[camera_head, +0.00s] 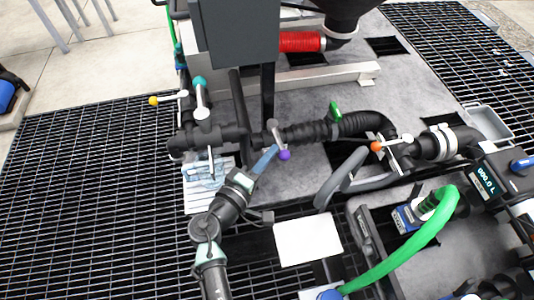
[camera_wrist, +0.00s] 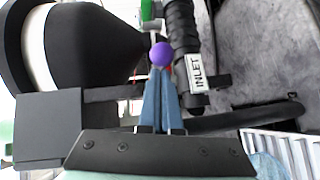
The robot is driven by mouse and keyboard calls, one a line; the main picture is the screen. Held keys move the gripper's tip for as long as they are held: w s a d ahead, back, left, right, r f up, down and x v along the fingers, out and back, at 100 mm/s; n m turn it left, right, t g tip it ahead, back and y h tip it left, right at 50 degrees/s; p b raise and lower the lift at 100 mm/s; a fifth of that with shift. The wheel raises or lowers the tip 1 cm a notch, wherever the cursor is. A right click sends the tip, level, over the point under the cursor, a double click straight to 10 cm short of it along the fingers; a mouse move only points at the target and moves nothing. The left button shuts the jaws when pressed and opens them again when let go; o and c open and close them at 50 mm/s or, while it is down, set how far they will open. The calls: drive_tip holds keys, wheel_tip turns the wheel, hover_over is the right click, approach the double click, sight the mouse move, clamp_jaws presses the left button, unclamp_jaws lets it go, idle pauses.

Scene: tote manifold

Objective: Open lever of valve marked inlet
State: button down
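The valve marked inlet has a lever (camera_head: 275,133) with a purple ball knob (camera_head: 284,155). In the head view the lever points down from the black pipe (camera_head: 305,132), across its run. The purple knob (camera_wrist: 161,54) also shows in the wrist view, beside the white INLET label (camera_wrist: 195,73). My gripper (camera_head: 273,151) has blue fingers and comes from below left, with its tips at or very near the knob. In the wrist view the fingers (camera_wrist: 161,75) lie close together just below the knob. I cannot tell whether they touch or hold it.
Other levers have a yellow knob (camera_head: 153,101), a teal knob (camera_head: 199,81) and an orange knob (camera_head: 376,146). A green handle (camera_head: 335,111) stands on the pipe. A grey box (camera_head: 235,35) stands behind. A green hose (camera_head: 405,250) curves at right. Open grating (camera_head: 85,180) lies left.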

sight(284, 159)
drive_tip(key=d, duration=0.1)
drive_tip(key=d+b, duration=0.2)
drive_tip(key=d, duration=0.1)
drive_tip(key=shift+w+f, duration=0.15)
drive_tip(key=shift+w, duration=0.15)
drive_tip(key=shift+w+d+b, duration=0.5)
drive_tip(key=shift+w+d, duration=0.05)
drive_tip(key=shift+d, duration=0.25)
drive_tip(key=shift+w+d+b, duration=0.45)
drive_tip(key=shift+w+d, duration=0.1)
drive_tip(key=shift+d, duration=0.2)
